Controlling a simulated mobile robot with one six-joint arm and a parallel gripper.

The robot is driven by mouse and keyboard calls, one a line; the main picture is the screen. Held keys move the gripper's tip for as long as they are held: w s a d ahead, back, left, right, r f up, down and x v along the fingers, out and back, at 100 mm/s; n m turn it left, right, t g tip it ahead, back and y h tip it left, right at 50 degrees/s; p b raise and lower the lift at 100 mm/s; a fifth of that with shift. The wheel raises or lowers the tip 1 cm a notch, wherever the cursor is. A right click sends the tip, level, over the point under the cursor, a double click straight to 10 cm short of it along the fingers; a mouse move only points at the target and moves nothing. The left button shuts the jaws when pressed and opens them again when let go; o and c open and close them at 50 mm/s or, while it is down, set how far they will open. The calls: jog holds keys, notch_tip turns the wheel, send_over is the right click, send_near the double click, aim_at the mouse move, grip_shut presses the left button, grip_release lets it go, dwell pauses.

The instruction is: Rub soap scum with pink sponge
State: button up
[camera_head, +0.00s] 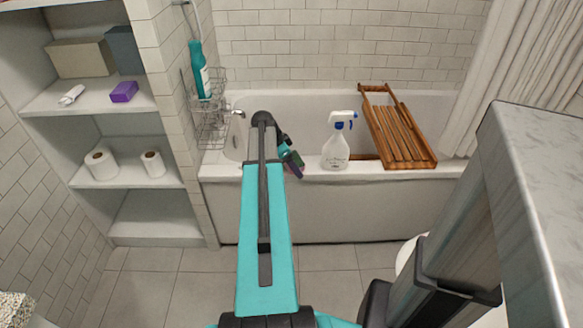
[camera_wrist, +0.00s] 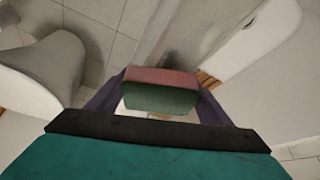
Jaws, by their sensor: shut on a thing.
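My gripper (camera_head: 292,160) is over the front rim of the bathtub (camera_head: 235,205), left of the spray bottle. It is shut on the pink sponge (camera_wrist: 160,90), a block with a pink face and a green face. The wrist view shows my gripper's fingers (camera_wrist: 160,100) on either side of the sponge. A dark smudge (camera_wrist: 174,58) shows on the pale surface just beyond the sponge; it may be the soap scum, but it is blurred. I cannot tell whether the sponge touches a surface.
A white spray bottle (camera_head: 336,146) stands on the tub rim. A wooden rack (camera_head: 400,132) lies across the tub to its right. A wire basket (camera_head: 207,125) with a teal bottle (camera_head: 199,70) hangs at the left wall. Shelves (camera_head: 118,205) stand at far left.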

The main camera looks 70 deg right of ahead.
aim_at(294, 158)
jog(key=shift+w+r+p, duration=0.15)
jog(key=shift+r+p, duration=0.95)
jog(key=shift+r, duration=1.1)
jog(key=shift+r+p, duration=0.85)
jog(key=shift+r, duration=0.6)
